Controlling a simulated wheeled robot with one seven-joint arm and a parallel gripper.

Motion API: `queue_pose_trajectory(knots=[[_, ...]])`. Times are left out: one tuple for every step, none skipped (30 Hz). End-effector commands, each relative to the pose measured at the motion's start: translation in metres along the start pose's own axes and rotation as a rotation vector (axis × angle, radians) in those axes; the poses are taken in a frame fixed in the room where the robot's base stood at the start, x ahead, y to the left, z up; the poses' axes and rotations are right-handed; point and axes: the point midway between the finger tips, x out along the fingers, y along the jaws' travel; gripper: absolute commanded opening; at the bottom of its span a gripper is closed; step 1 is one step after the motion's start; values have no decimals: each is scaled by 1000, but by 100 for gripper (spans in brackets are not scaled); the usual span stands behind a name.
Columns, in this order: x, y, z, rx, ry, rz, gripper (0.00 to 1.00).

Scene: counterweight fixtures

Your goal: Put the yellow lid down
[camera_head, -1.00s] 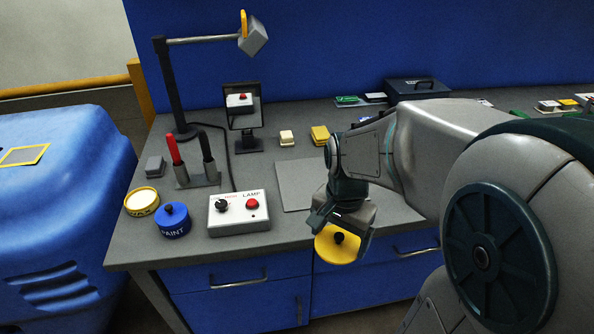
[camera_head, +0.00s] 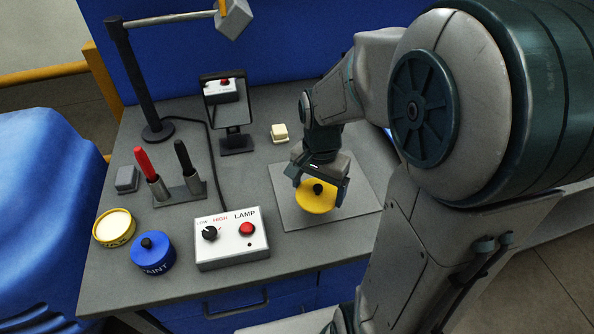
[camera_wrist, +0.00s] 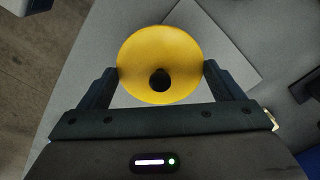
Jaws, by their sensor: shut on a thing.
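The yellow lid (camera_head: 314,201) is a round disc with a black knob on top. My gripper (camera_head: 319,190) is shut on it, with a finger at each side of its rim. The lid also shows in the wrist view (camera_wrist: 160,52), between the two fingers of my gripper (camera_wrist: 161,75). It is over the light grey square mat (camera_head: 350,203) on the workbench. I cannot tell whether the lid touches the mat. An open yellow-rimmed tin (camera_head: 114,228) with a pale top stands at the bench's left front.
A blue paint tin (camera_head: 153,254) with a black knob stands beside the open tin. A lamp switch box (camera_head: 231,241) lies left of the mat. A stand (camera_head: 181,192) with red and black handles, a small mirror (camera_head: 227,104) and a cream block (camera_head: 279,132) stand behind.

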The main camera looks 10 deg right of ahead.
Motion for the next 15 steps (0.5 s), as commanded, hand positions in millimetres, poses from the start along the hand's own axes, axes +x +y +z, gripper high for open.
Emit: queue_pose_trajectory(knots=[[5, -6, -4, -1, -5, 3, 66], [7, -10, -7, -1, -4, 2, 66], [11, -15, -10, -1, -4, 1, 66], [14, -18, -13, -1, -5, 2, 66], [16, -22, -16, -1, -4, 2, 66], [20, -27, -20, -1, -4, 1, 66], [23, -30, -22, -1, -4, 2, 66], [25, -34, -25, -1, -4, 2, 66], [29, -38, -29, -1, -4, 1, 66], [31, -42, -32, -1, -3, 1, 66], [34, -45, -34, 0, -4, 1, 66], [37, -50, -37, 0, -4, 1, 66], [39, -52, -40, -1, -3, 1, 66], [41, -55, -42, -1, -2, 1, 66], [44, -58, -44, -1, -2, 0, 66]])
